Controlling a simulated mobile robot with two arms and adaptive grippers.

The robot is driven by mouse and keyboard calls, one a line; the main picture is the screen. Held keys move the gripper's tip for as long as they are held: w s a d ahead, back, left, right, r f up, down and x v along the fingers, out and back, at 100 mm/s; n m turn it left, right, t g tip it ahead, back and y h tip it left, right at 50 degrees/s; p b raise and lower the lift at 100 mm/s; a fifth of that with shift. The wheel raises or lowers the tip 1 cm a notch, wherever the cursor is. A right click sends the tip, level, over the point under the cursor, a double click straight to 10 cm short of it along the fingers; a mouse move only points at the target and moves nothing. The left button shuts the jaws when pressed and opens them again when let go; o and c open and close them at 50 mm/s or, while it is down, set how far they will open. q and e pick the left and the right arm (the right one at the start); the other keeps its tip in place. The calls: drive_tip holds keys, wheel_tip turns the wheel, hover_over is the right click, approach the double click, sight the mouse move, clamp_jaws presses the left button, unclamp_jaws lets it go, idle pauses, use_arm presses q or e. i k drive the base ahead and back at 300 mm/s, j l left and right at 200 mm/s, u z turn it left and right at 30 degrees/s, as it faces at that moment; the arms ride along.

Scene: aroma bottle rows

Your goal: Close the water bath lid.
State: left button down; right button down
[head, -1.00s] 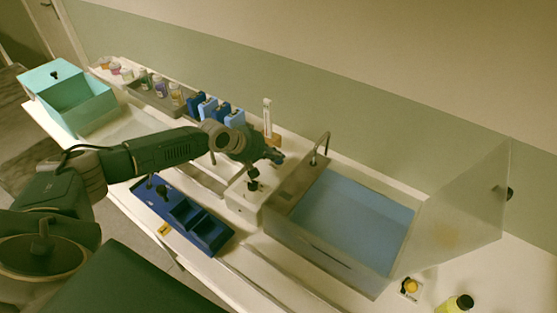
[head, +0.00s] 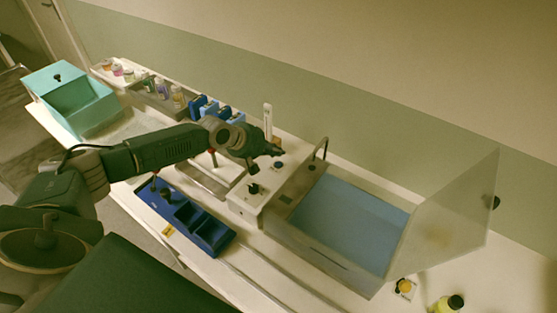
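The water bath (head: 285,242) stands on the right part of the bench, with blue water (head: 350,225) inside. Its clear lid (head: 450,215) is open, tilted up at the bath's right side, with a dark knob (head: 496,202) on its outer face. My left gripper (head: 277,151) is above the bath's control panel at its left end, apart from the lid. The gripper is small and dark here, so I cannot tell whether its fingers are open. My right gripper is not in view.
A blue tray (head: 212,238) lies at the bench's front. A teal box (head: 85,118) and a bottle rack (head: 150,100) stand at the far left. A yellow bottle (head: 446,305) and a small yellow-topped item (head: 404,287) are near the bath's right end.

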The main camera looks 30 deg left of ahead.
sight(428, 211)
drive_tip(key=k+j, duration=0.3)
drive_tip(key=k, duration=0.15)
drive_tip(key=k+j, duration=0.65)
drive_tip(key=k, duration=0.25)
